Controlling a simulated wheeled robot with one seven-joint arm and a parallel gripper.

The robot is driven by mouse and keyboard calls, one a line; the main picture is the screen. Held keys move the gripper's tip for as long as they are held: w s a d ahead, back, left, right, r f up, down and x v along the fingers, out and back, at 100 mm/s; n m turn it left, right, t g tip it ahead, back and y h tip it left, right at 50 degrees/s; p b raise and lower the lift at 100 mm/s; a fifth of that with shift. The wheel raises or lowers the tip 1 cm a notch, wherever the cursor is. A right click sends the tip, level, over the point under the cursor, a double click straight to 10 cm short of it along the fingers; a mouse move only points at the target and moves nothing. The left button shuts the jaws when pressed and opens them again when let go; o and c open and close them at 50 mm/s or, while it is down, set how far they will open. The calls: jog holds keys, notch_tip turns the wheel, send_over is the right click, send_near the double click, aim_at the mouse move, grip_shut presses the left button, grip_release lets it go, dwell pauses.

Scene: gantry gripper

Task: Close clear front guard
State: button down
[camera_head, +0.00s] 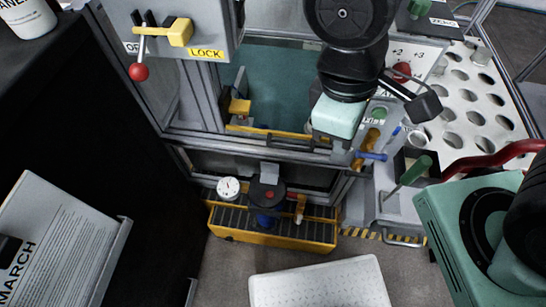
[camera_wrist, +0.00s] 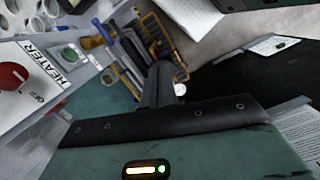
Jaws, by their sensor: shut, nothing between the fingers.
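The machine's front opening (camera_head: 275,80) shows a teal interior, framed by grey rails. I cannot make out a clear pane for certain, nor how far the front guard stands open. A grey horizontal rail (camera_head: 250,151) with a small grey tab below it runs along the front. My gripper's teal body hangs at the right side of the opening in the head view, in front of the frame; its fingers are hidden there. In the wrist view my gripper (camera_wrist: 165,72) shows dark fingers together and empty, pointing toward the yellow-railed equipment.
A yellow lever (camera_head: 178,33) with a red ball sits by the LOCK label at upper left. A yellow slatted base (camera_head: 275,228) with a gauge stands below the opening. A perforated tray (camera_head: 470,105) is at right. A white pad (camera_head: 320,285) lies on the floor.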

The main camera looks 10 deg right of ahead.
notch_tip(320, 180, down, 14)
jog(key=w+n+t+h+b, duration=0.1)
jog(key=w+n+h+b, duration=0.2)
jog(key=n+h+b, duration=0.3)
jog(key=n+t+y+b, duration=0.2)
jog(key=n+t+b, duration=1.1)
jog(key=n+t, duration=0.2)
send_near(273, 155)
jog(key=s+r, duration=0.2)
jog(key=shift+d+r, duration=0.15)
jog(key=shift+r, duration=0.25)
jog(key=shift+n+y, duration=0.3)
jog(key=shift+n, duration=0.1)
jog(key=shift+w+r, duration=0.15)
jog(key=b+x, duration=0.1)
jog(key=x, duration=0.8)
jog(key=shift+w, duration=0.4)
jog(key=shift+r, duration=0.1)
